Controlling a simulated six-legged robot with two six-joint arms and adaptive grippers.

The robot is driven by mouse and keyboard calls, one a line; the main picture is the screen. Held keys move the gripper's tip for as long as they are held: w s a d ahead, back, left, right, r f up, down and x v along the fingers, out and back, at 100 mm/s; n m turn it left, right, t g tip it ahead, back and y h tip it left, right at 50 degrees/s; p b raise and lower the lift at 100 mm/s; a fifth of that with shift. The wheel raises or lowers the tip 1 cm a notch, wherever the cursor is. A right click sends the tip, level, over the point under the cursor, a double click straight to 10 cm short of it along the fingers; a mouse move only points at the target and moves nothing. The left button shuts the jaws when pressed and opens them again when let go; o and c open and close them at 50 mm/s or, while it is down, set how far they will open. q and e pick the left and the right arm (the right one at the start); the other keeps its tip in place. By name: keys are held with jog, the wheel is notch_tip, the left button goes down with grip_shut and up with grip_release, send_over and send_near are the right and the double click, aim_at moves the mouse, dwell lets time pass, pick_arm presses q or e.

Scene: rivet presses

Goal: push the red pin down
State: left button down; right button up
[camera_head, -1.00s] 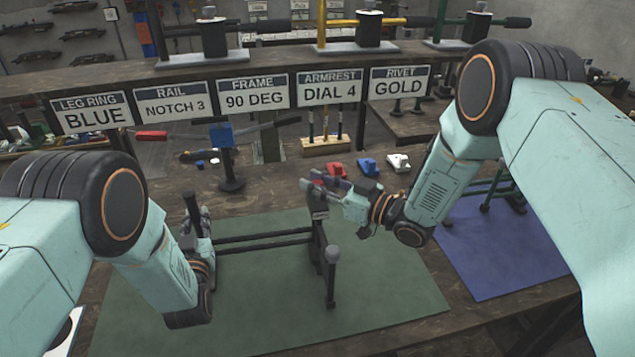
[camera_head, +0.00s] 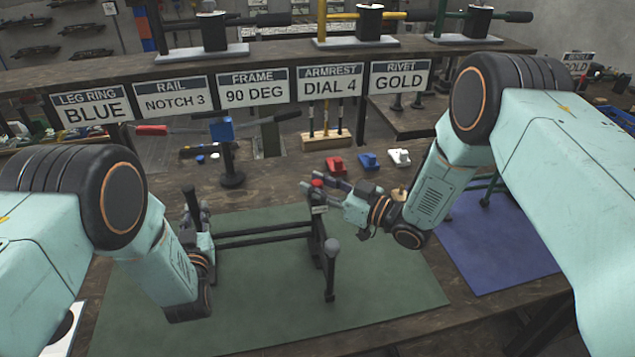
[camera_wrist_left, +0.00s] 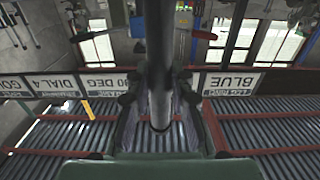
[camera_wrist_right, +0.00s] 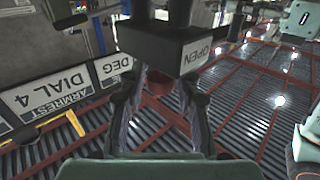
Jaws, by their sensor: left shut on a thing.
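The red pin (camera_head: 317,183) sits at the top of the right upright of a black frame (camera_head: 318,235) on the green mat. My right gripper (camera_head: 322,192) is at that upright's top, its fingers spread close around the pin. In the right wrist view, a dark block marked OPEN (camera_wrist_right: 195,52) is above the fingers, and a red part (camera_wrist_right: 186,98) shows between the fingertips. I cannot tell whether they touch it. My left gripper (camera_head: 198,215) is shut on the frame's dark left post (camera_head: 190,199); the post (camera_wrist_left: 160,70) also shows between its fingers in the left wrist view.
The green mat (camera_head: 380,300) is mostly clear in front. A blue mat (camera_head: 500,245) lies to the right. A blue-headed stand (camera_head: 226,160) is behind the frame. Signs hang from the shelf above.

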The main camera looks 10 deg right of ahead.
pick_arm(q)
jog(key=shift+w+d, duration=0.1)
pick_arm(e)
jog(key=o, duration=0.3)
jog(key=shift+w, duration=0.1)
jog(key=shift+r, duration=0.1)
pick_arm(q)
jog(key=shift+r, duration=0.1)
pick_arm(e)
jog(key=v, duration=1.2)
